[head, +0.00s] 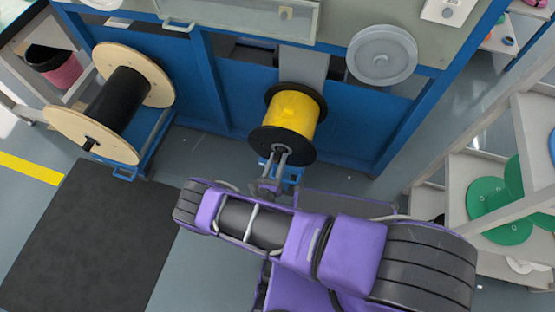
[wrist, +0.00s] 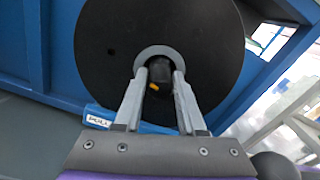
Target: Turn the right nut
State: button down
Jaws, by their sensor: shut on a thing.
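The nut (wrist: 160,70) is a dark piece with a small orange mark, at the centre of a black spool flange (wrist: 110,50) in the wrist view. A grey ring (wrist: 143,56) surrounds it. My gripper (wrist: 160,78) has one finger on each side of the nut and is shut on it. In the head view my gripper (head: 274,153) reaches the near face of the yellow cable spool (head: 294,108). The nut itself is hidden there.
A wooden spool of black cable (head: 112,102) stands at the left. The blue machine frame (head: 240,82) runs behind both spools. A grey reel (head: 382,55) hangs above right. A rack (head: 450,190) with green reels stands at the right. A dark mat (head: 85,240) covers the floor at lower left.

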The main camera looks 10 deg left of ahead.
jog(key=n, duration=0.5)
jog(key=shift+a+n, duration=0.1)
jog(key=shift+n, duration=0.2)
jog(key=shift+f+n, duration=0.15)
jog(key=shift+n, duration=2.05)
jog(key=c, duration=0.5)
grip_release()
jog(key=s+a, duration=0.1)
jog(key=s, duration=1.6)
jog(key=shift+s+a, duration=0.2)
jog(key=shift+s, duration=0.05)
